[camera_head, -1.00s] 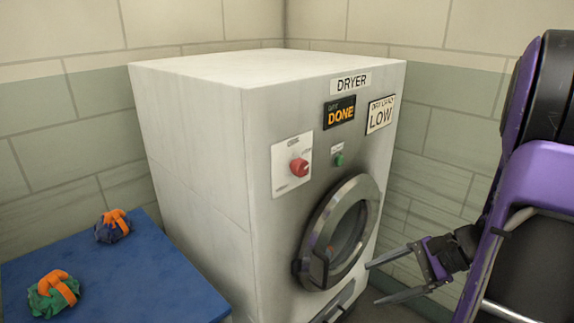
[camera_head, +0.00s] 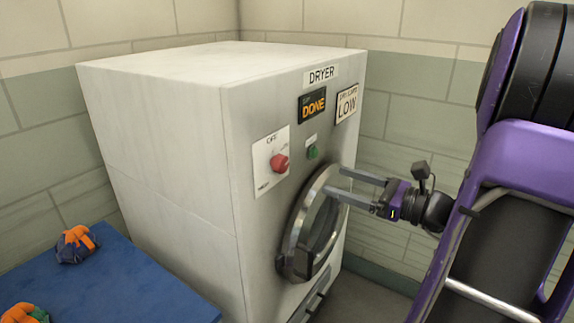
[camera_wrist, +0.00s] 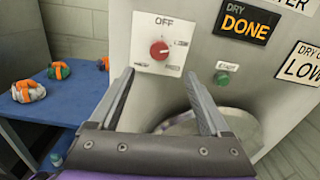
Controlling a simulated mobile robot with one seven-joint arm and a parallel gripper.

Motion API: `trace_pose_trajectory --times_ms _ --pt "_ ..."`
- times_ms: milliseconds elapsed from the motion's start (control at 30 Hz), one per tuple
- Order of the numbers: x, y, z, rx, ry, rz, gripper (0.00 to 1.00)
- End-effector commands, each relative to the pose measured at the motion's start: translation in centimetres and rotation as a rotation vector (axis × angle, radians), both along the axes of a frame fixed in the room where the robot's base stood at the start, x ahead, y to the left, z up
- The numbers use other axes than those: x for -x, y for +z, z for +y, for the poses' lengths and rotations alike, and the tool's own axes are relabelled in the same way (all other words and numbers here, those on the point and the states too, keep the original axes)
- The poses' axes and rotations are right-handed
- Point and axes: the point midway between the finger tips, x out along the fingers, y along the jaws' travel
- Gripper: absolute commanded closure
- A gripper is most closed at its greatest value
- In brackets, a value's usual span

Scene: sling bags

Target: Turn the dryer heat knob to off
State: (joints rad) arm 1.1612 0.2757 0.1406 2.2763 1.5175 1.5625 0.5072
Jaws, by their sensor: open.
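The red heat knob (camera_head: 280,163) sits on a white dial plate (camera_head: 268,172) on the dryer's front, left of a green button (camera_head: 312,152). In the wrist view the knob (camera_wrist: 159,50) is ahead, above and between the fingers, with "OFF" printed above it and other marks to its right. Which mark it points at is too small to tell. My gripper (camera_head: 335,182) is open and empty, in front of the round door (camera_head: 318,225), to the right of and below the knob and apart from it. In the wrist view both fingers of my gripper (camera_wrist: 165,88) are spread wide.
The dryer (camera_head: 165,130) stands near the wall corner, with a "DONE" display (camera_head: 312,104) and a "LOW" sign (camera_head: 347,105). A blue table (camera_head: 130,285) at the left holds bags with orange parts (camera_head: 76,243). Space before the knob looks clear.

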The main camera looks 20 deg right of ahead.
Motion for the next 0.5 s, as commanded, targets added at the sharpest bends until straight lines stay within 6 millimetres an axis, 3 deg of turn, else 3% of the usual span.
trace_pose_trajectory --times_ms 500 --pt "-9.1 0.0 6.1 0.002 0.004 0.0 0.19"
